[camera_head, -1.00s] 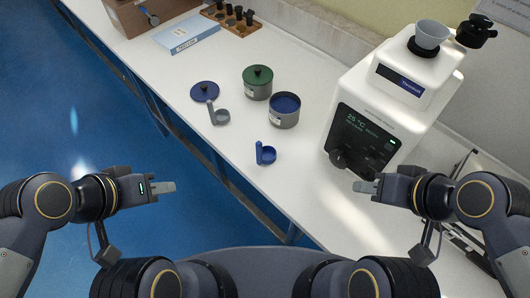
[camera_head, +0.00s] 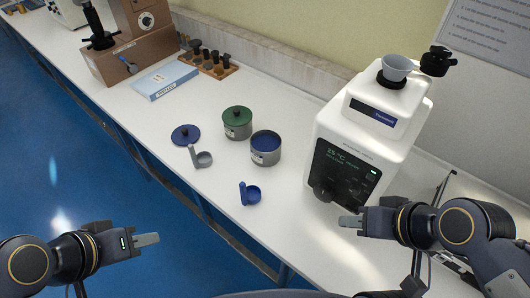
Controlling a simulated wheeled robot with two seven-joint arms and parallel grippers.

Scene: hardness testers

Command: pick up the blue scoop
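The blue scoop (camera_head: 251,195) lies on the white table near its front edge, with its short handle standing up at its left side. My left gripper (camera_head: 152,239) is in front of the table, over the blue floor, to the left of and below the scoop in the picture. My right gripper (camera_head: 345,221) is to the right of the scoop, in front of the white machine, apart from the scoop. Both grippers look empty. Each shows its fingers edge-on, so I cannot tell whether they are open or shut.
A grey scoop (camera_head: 203,159), a blue lid (camera_head: 186,135), a green-lidded pot (camera_head: 237,124) and an open pot with blue inside (camera_head: 266,149) stand behind the blue scoop. A white machine (camera_head: 363,140) stands at right. The table (camera_head: 220,190) around the blue scoop is clear.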

